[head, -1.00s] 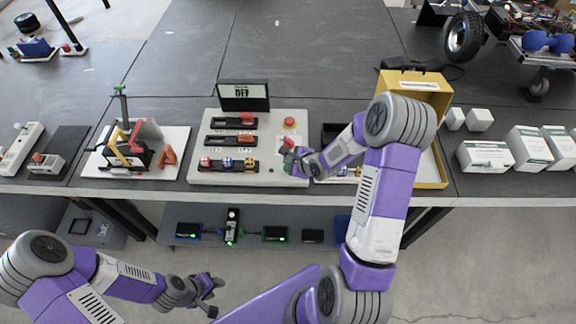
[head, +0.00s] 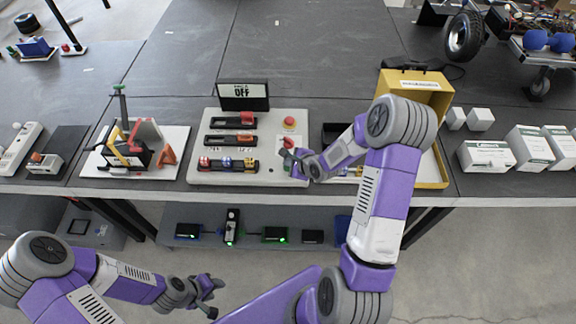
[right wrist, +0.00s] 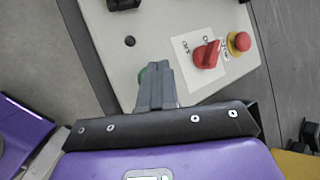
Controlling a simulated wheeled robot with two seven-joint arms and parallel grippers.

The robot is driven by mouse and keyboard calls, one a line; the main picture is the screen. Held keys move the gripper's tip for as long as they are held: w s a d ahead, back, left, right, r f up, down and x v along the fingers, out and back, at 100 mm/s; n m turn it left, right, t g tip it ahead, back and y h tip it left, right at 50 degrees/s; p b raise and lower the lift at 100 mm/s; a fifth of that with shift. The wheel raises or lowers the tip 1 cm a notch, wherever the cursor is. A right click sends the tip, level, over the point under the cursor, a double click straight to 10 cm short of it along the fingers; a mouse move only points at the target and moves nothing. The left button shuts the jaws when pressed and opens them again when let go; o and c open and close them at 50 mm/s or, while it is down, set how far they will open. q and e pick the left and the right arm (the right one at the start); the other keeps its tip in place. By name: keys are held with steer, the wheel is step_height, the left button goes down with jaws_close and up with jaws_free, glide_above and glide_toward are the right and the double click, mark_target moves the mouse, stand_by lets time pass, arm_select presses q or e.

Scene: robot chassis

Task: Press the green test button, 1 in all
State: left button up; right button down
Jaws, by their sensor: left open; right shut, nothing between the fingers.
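The control panel (head: 207,178) is a light box on the table with a display reading OFF behind it. In the right wrist view the green button (right wrist: 147,71) shows only as a sliver at the tips of my right gripper (right wrist: 156,68), which covers the rest of it. The shut, empty right gripper (head: 286,156) is over the panel's right side in the head view. I cannot tell whether the fingertips touch the button. My left gripper (head: 211,296) is open and empty, low in front of the table.
On the panel beside my right gripper are a red rotary knob (right wrist: 206,55) and a red mushroom button (right wrist: 239,42) on a yellow base. A yellow case (head: 432,95) stands close on the right, a clamp fixture (head: 125,150) on the left.

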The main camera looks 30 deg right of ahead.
steer(key=shift+f+b, duration=0.35)
steer(key=shift+f, duration=0.15)
steer(key=shift+r, duration=0.15)
stand_by(0.5)
steer(key=shift+r+p, duration=0.85)
steer(key=shift+p, duration=0.05)
step_height(320, 180, up, 5)
steer(key=p, duration=0.4)
steer(key=shift+r, duration=0.1)
stand_by(0.5)
